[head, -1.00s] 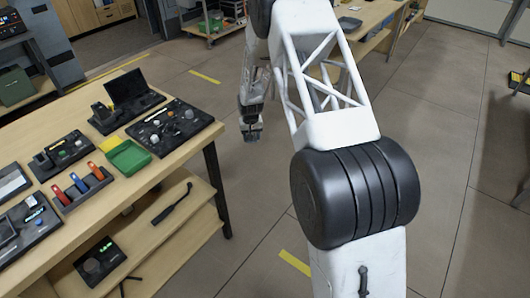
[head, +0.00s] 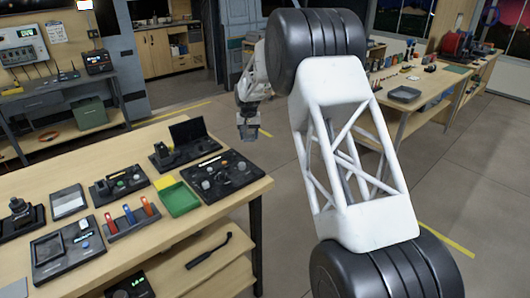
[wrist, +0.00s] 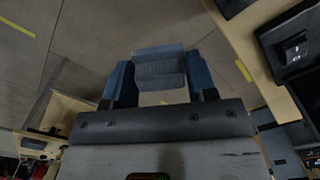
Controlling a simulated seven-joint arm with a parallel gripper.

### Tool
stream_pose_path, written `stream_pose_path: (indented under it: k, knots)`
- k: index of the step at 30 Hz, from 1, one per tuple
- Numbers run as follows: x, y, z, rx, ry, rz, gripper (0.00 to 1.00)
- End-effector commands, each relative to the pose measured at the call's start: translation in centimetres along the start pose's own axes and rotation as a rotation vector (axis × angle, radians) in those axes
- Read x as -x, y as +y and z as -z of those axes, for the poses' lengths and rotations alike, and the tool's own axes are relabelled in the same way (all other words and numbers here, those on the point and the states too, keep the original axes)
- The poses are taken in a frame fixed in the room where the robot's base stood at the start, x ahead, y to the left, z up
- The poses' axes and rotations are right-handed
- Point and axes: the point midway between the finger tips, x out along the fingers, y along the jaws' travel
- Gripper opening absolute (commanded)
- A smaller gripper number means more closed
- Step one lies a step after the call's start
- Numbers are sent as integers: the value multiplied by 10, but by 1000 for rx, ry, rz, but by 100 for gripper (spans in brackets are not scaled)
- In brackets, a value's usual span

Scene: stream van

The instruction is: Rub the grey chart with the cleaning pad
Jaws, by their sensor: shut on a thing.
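My gripper (wrist: 160,88) is shut on the cleaning pad (wrist: 160,66), a blue-grey block between two blue fingers in the wrist view. In the head view my gripper (head: 247,128) hangs over the floor just beyond the right far corner of the wooden table. The pad is clear of any surface. I cannot pick out the grey chart for certain. A flat grey panel in a dark frame (head: 68,200) lies on the table at left, but I cannot tell whether it is the chart.
The wooden table (head: 160,232) holds a green tray (head: 179,198), a rack of coloured handles (head: 132,217) and a dark knob panel (head: 222,176). Another bench with a grey tray (head: 404,93) stands at right. The floor between them is open.

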Motion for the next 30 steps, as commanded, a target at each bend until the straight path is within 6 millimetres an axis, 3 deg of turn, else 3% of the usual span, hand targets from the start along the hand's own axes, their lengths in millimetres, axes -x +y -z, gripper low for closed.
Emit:
stream_pose_path:
  k: [6,15,21,30]
  knots:
    - [53,-58,6,36,3,1,33]
    - [102,-150,-4,100,2,0,33]
    - [110,-217,-21,156,-1,0,33]
    - [102,-314,-60,248,0,0,33]
